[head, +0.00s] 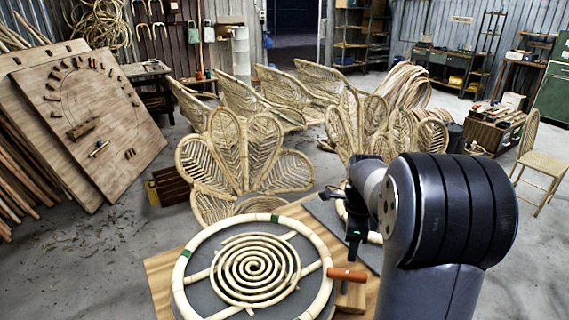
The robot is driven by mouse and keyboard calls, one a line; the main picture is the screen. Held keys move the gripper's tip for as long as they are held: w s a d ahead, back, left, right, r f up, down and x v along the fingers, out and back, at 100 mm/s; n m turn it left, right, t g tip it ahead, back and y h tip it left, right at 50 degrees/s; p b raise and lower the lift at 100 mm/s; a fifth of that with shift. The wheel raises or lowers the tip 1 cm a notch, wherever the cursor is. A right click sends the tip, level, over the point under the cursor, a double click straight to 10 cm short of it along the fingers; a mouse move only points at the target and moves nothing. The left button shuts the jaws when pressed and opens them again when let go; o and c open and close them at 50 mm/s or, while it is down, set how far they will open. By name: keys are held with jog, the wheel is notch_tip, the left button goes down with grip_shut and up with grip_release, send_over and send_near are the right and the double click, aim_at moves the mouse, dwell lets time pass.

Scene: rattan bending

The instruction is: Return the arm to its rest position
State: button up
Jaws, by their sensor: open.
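My arm rises at the right of the head view. My gripper (354,250) hangs pointing down over the right part of the workbench (160,280), and the arm's wrist partly hides it. Its jaws are open, with nothing seen between them. A round rattan ring (186,262) with green bindings lies on the bench, to the left of the gripper. A rattan spiral (254,266) lies inside the ring on a dark grey disc. A tool with an orange-red handle (347,275) sits on a small wooden block just below the gripper in the picture.
Several leaf-shaped rattan chair backs (222,157) stand behind the bench. A slanted wooden board with pegs (95,125) leans at the left. Another pale ring (375,237) shows partly behind my arm. A chair (543,165) stands at the far right.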

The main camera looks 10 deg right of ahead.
aim_at(347, 272)
notch_tip(347, 272, down, 10)
jog(key=shift+r, duration=0.25)
jog(key=shift+n, duration=0.3)
